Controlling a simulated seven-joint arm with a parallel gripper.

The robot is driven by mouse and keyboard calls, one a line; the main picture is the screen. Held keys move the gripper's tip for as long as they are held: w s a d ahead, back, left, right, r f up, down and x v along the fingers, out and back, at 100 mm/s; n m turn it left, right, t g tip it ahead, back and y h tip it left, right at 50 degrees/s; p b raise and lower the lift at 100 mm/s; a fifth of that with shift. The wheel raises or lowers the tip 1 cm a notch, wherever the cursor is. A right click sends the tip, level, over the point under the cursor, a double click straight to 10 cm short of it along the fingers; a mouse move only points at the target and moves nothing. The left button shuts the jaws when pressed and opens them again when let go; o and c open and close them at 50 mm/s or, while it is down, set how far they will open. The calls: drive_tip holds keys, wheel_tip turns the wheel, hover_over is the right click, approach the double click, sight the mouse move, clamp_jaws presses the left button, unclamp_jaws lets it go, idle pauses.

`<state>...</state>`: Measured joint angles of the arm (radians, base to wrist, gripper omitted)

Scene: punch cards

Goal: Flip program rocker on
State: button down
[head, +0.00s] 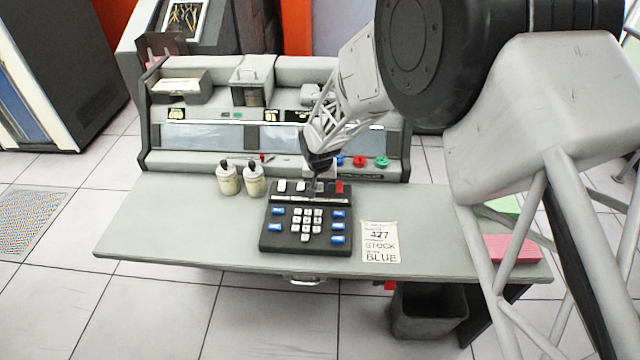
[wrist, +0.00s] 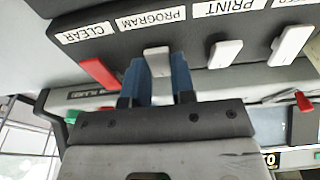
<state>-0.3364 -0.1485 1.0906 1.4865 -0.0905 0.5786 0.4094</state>
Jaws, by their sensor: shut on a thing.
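The program rocker (wrist: 158,61) is a pale switch under the label PROGRAM in the wrist view. My gripper (wrist: 158,80) has its two blue fingers on either side of it and is shut on it. In the head view my gripper (head: 314,188) reaches down to the rocker row at the back of the black keypad console (head: 265,236), and it mostly hides the program rocker there. The red clear rocker (wrist: 100,78) is on one side of it, and the white print rocker (wrist: 224,54) is on the other. The rocker's exact tilt is hard to tell.
Another white rocker (wrist: 290,45) is beyond print. Two cream jars (head: 228,182) stand left of the console on the grey desk (head: 150,215). A printed card (head: 380,243) lies to the right. Coloured knobs (head: 360,161) are on the panel behind.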

sight(321, 185)
drive_tip(key=shift+w+g, duration=0.25)
drive_tip(key=shift+g, duration=0.75)
drive_tip(key=c, duration=1)
unclamp_jaws()
drive_tip(key=shift+o, duration=0.2)
drive_tip(key=shift+w+r, duration=0.15)
drive_tip(key=shift+r, duration=3.75)
drive_tip(key=shift+r, duration=0.1)
